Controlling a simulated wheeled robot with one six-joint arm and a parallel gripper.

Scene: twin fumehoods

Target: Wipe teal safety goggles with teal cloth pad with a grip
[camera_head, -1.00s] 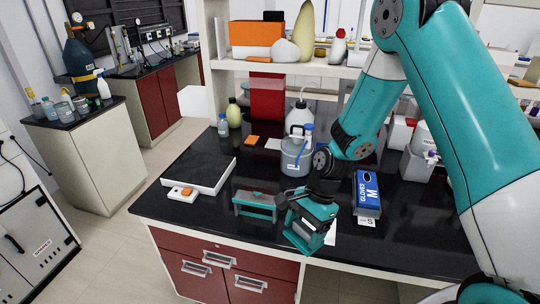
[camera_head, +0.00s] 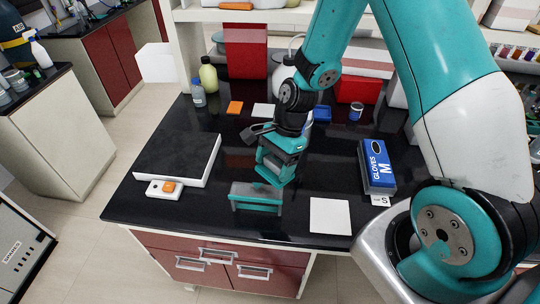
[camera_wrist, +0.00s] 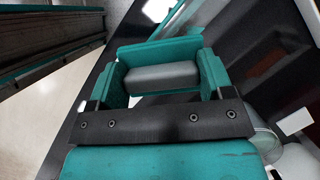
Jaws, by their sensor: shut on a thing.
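The teal safety goggles (camera_head: 256,197) stand near the front edge of the black bench, a teal frame with a grey face. A long grey and teal shape, probably the goggles, also shows at the upper left of the wrist view (camera_wrist: 45,35). My gripper (camera_head: 273,174) is just behind and to the right of the goggles in the head view, close to them; I cannot tell whether anything touches. In the wrist view, my teal fingers are shut on a grey block, the grip of the teal cloth pad (camera_wrist: 155,50). The pad's underside is hidden.
A white square sheet (camera_head: 331,216) lies to the right, with a blue glove box (camera_head: 377,165) beyond. Bottles (camera_head: 209,77) stand at the back.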

